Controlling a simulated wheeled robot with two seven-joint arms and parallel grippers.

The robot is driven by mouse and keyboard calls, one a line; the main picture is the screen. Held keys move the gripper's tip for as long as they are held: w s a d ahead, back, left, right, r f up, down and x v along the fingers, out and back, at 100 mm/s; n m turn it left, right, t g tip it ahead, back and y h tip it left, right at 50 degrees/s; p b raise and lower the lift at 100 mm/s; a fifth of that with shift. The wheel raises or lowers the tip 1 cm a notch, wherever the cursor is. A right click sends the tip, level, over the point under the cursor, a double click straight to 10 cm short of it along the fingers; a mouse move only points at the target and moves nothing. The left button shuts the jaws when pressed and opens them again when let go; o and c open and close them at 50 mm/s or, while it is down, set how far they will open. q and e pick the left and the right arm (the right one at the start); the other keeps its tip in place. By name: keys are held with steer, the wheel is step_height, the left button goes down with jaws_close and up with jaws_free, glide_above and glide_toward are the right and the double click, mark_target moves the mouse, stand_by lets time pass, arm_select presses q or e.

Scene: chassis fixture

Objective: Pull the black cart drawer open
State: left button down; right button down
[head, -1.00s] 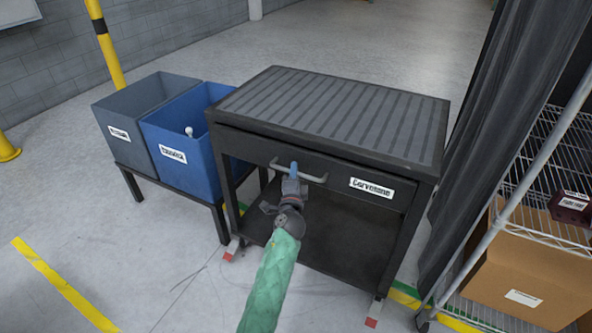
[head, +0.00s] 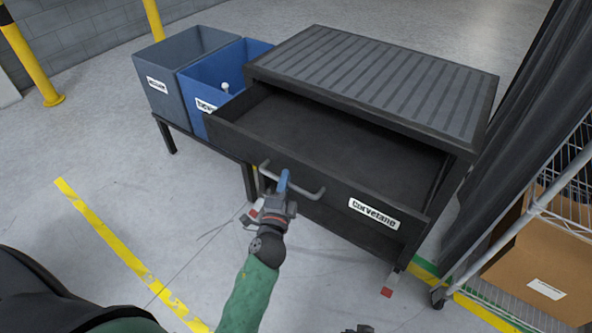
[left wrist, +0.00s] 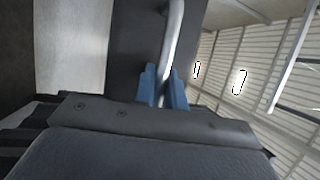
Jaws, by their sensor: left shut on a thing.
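The black cart (head: 385,85) has a ribbed grey top and a drawer with a white label (head: 374,213). The drawer (head: 330,140) stands well out from the cart, and its inside looks empty. A grey bar handle (head: 312,194) runs across the drawer front. My left gripper (head: 282,184) has its blue fingers shut on the handle near its left part. In the left wrist view the handle (left wrist: 174,40) passes between the blue fingertips (left wrist: 163,85). My right gripper is not clearly in view; only a small dark piece shows at the bottom edge of the head view.
A grey bin (head: 180,75) and a blue bin (head: 215,90) stand on a low black stand left of the cart, close to the drawer's left side. A dark curtain (head: 510,150) and a wire rack with a cardboard box (head: 535,260) are at right. Open floor lies in front at left.

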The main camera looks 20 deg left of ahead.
arm_select(q)
steer(key=shift+s+a, duration=0.15)
steer(key=shift+s, duration=0.4)
steer(key=shift+s+a, duration=0.15)
steer(key=shift+s, duration=0.35)
arm_select(e)
steer(key=shift+f, duration=0.65)
arm_select(q)
steer(key=c, duration=1.5)
jaws_free()
steer(key=shift+o, duration=0.2)
arm_select(e)
steer(key=shift+w+r, duration=0.1)
steer(key=shift+w, duration=0.05)
